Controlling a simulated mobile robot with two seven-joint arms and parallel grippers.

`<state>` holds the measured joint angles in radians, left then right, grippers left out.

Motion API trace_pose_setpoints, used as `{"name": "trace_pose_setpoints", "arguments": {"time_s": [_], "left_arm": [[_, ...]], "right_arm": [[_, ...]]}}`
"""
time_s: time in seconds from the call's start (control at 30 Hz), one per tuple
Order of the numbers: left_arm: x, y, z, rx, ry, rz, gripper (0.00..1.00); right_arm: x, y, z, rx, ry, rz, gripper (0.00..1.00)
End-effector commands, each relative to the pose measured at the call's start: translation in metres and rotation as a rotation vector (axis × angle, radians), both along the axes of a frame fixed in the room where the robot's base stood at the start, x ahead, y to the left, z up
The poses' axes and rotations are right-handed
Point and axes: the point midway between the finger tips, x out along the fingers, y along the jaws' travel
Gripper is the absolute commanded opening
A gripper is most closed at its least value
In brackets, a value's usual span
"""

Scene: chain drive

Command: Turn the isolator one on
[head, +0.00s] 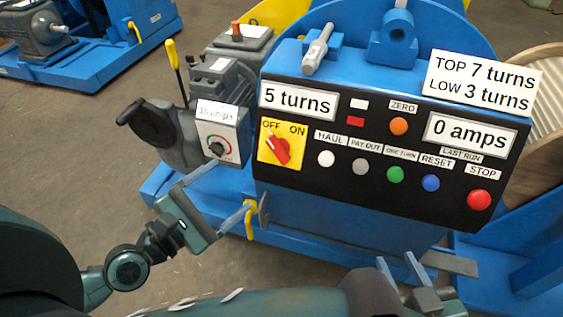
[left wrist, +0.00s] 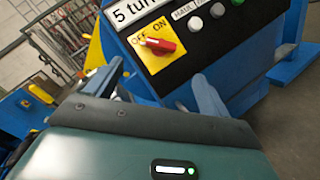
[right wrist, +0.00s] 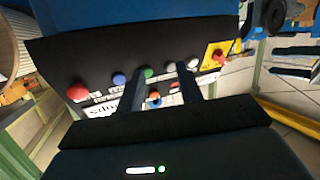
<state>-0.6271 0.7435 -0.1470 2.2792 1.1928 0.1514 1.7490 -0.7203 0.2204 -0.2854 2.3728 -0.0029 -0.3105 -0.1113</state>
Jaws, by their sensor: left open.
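The isolator is a red rotary knob (head: 280,149) on a yellow plate (head: 265,153) marked OFF and ON, at the left of the black panel. Its white-tipped end points up-left, towards OFF. The knob also shows in the left wrist view (left wrist: 160,45) and at the right of the right wrist view (right wrist: 219,57). My left gripper (head: 232,190) is open and empty, below and left of the isolator, apart from it. My right gripper (head: 400,263) is open and empty, below the panel's lower edge, its fingers towards the buttons.
The black panel (head: 350,192) carries several buttons right of the isolator, including the red STOP button (head: 479,200). A grey motor unit with a dial (head: 217,149) and a black handwheel (head: 150,122) stand left of the panel. Grey floor (head: 95,170) is clear at the left.

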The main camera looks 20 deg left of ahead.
Motion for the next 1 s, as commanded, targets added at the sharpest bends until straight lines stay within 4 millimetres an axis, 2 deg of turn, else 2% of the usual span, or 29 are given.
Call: {"name": "trace_pose_setpoints", "arguments": {"time_s": [0.03, 0.27, 0.47, 0.73, 1.0], "left_arm": [[0.001, 0.000, -0.005, 0.001, -0.001, 0.001, 0.81], [0.019, -0.008, -0.001, -0.003, -0.005, 0.006, 0.81], [0.053, -0.026, 0.001, -0.004, -0.006, 0.004, 0.81], [0.099, -0.048, -0.002, -0.001, -0.003, 0.000, 0.81], [0.118, -0.058, -0.004, 0.001, 0.000, -0.001, 0.81]], "right_arm": [[0.001, 0.001, -0.004, -0.006, -0.004, 0.004, 0.36], [-0.001, 0.000, 0.000, -0.012, 0.032, 0.005, 0.36], [-0.006, 0.000, 0.000, -0.012, 0.098, 0.004, 0.36], [-0.007, -0.003, 0.005, 0.006, 0.093, -0.008, 0.36], [-0.007, -0.003, 0.005, 0.006, 0.092, -0.008, 0.36]]}}
